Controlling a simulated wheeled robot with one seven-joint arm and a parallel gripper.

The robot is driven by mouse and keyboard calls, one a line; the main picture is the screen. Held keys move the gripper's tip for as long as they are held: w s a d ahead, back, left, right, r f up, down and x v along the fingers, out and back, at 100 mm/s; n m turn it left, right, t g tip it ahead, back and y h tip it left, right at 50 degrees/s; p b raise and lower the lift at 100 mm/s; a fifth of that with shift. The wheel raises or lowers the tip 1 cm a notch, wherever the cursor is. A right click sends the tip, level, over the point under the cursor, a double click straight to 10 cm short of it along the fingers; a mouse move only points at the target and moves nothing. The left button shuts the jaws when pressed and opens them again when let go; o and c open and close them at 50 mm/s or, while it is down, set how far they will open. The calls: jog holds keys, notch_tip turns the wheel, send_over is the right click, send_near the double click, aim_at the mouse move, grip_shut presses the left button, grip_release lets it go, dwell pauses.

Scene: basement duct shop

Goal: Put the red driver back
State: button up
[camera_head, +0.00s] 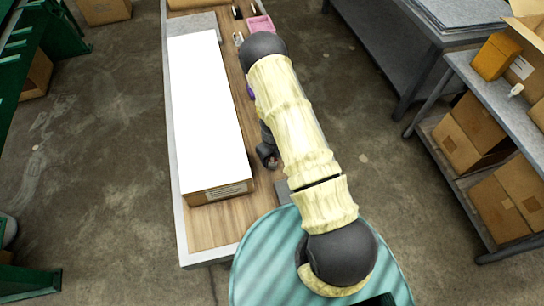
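I cannot make out a red driver for sure. A small dark round piece (267,156) with a reddish spot shows at the left edge of my arm, over the wooden workbench (212,228). I cannot tell whether it is a holder or part of my arm. My arm, in a pale cover, reaches over the right side of the bench and hides much of that side. My gripper is not visible.
A long box with a blank white top (208,110) fills much of the bench. A pink bin (261,24) and small items stand at the far end. A purple thing (250,91) shows beside my arm. A shelf with cartons (477,118) stands at right. Floor at left is open.

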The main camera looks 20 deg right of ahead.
jog(key=shift+r, duration=0.1)
notch_tip(320, 180, up, 12)
jog(key=shift+r+b, duration=0.1)
jog(key=shift+b, duration=0.4)
dwell(0.5)
jog(key=shift+s+r+n, duration=0.1)
jog(key=shift+r+n, duration=0.2)
jog(key=shift+r, duration=0.1)
jog(key=s+r+n+t, duration=0.1)
jog(key=s+r+n, duration=0.6)
jog(key=r+n, duration=0.4)
jog(key=s+r+n+t, duration=0.1)
jog(key=s+r+n, duration=0.6)
jog(key=n, duration=1.2)
notch_tip(320, 180, up, 4)
jog(key=shift+s+f+n+t, duration=0.1)
jog(key=shift+s+n+t, duration=0.2)
jog(key=shift+n, duration=0.1)
